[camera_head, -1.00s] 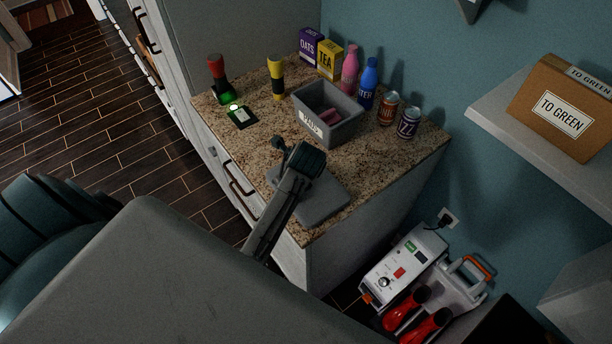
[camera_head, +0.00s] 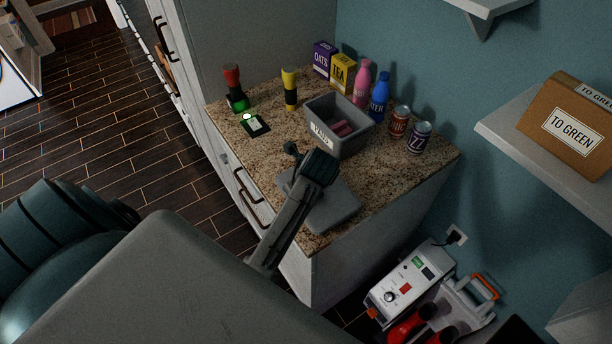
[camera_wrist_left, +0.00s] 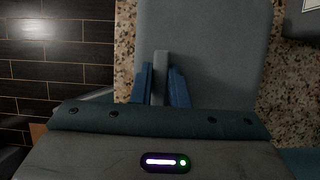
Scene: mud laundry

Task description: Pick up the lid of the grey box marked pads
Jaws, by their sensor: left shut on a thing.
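The grey lid (camera_head: 336,207) lies on the speckled counter, in front of the open grey box (camera_head: 350,144), whose white label reads PADS. Pink items show inside the box. My left gripper (camera_head: 308,160) is over the lid and hides part of it. In the left wrist view the lid (camera_wrist_left: 205,40) fills the upper middle, and the blue fingers of my left gripper (camera_wrist_left: 160,88) are shut on its raised grey handle (camera_wrist_left: 161,68). I cannot see a clear gap between lid and counter. My right gripper is not in view.
Cartons, bottles and cans (camera_head: 398,122) line the wall. A shelf with a carton (camera_head: 572,125) is at right.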

